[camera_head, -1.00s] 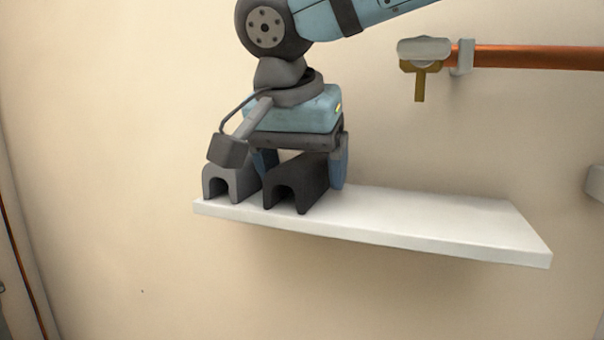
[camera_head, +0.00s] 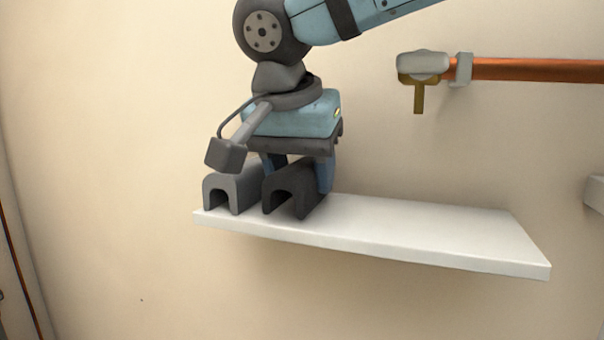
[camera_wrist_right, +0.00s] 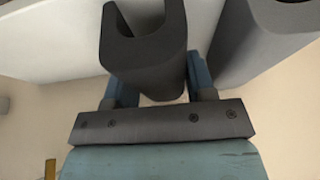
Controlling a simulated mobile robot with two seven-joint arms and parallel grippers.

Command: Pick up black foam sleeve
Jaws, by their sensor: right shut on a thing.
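The black foam sleeve (camera_head: 291,188) is a dark block with a U-shaped channel, standing on the left part of a white shelf (camera_head: 420,226). My right gripper (camera_head: 299,174) comes down over it from above and is shut on it, with one blue finger on each side. In the right wrist view the black sleeve (camera_wrist_right: 146,50) sits between the two fingers (camera_wrist_right: 160,82). The sleeve still appears to be on the shelf. My left gripper is not in view.
A grey sleeve (camera_head: 229,190) of similar shape stands close to the left of the black one; it also shows in the right wrist view (camera_wrist_right: 262,42). The shelf's right part is clear. A copper pipe (camera_head: 535,69) with a brass valve (camera_head: 419,78) is on the wall at upper right.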

